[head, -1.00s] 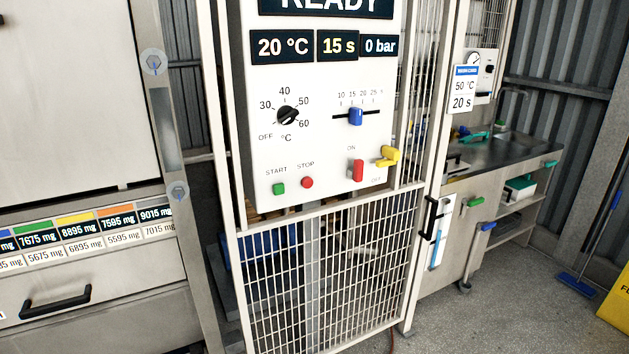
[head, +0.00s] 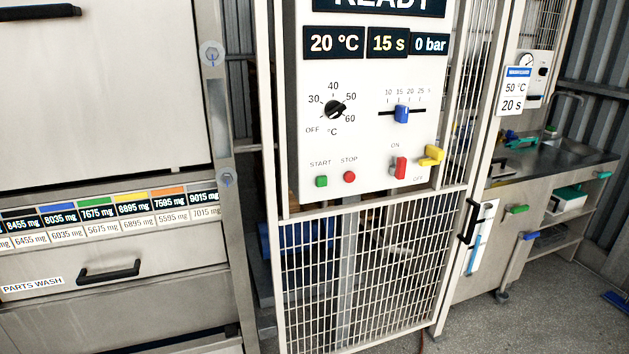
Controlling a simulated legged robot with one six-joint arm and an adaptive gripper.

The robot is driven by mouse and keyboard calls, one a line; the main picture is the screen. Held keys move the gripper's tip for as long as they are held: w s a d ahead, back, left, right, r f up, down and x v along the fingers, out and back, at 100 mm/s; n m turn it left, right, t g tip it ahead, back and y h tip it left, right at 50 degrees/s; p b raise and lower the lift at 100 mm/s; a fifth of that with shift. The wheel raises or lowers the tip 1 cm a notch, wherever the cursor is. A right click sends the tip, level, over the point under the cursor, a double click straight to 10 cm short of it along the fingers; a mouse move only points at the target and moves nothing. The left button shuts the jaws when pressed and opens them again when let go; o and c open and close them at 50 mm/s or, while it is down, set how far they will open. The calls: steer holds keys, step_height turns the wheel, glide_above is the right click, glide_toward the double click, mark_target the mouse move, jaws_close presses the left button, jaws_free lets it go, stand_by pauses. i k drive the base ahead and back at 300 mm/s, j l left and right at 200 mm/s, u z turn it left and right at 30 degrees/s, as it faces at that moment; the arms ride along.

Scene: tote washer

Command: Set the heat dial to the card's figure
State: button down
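The black heat dial (head: 335,110) is on the white control panel (head: 370,155), inside a scale marked OFF, 30, 40, 50 and 60 °C. Its knob looks slanted, but its pointing end is too small to tell surely. The temperature display (head: 334,42) above it reads 20 °C. The card (head: 515,91), with a blue header, hangs at the right and reads 50 °C and 20 s. My gripper is not in view.
A blue slider (head: 401,114) is right of the dial. Below are a green START button (head: 321,181), a red STOP button (head: 349,177), a red switch (head: 400,168) and a yellow handle (head: 431,155). Mesh fencing (head: 365,270) borders the panel. Grey floor (head: 555,315) is open at lower right.

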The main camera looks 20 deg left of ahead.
mark_target(333, 109)
steer(key=u, duration=0.6)
steer(key=i+l+u, duration=0.1)
steer(key=i+l, duration=0.15)
steer(key=i, duration=0.2)
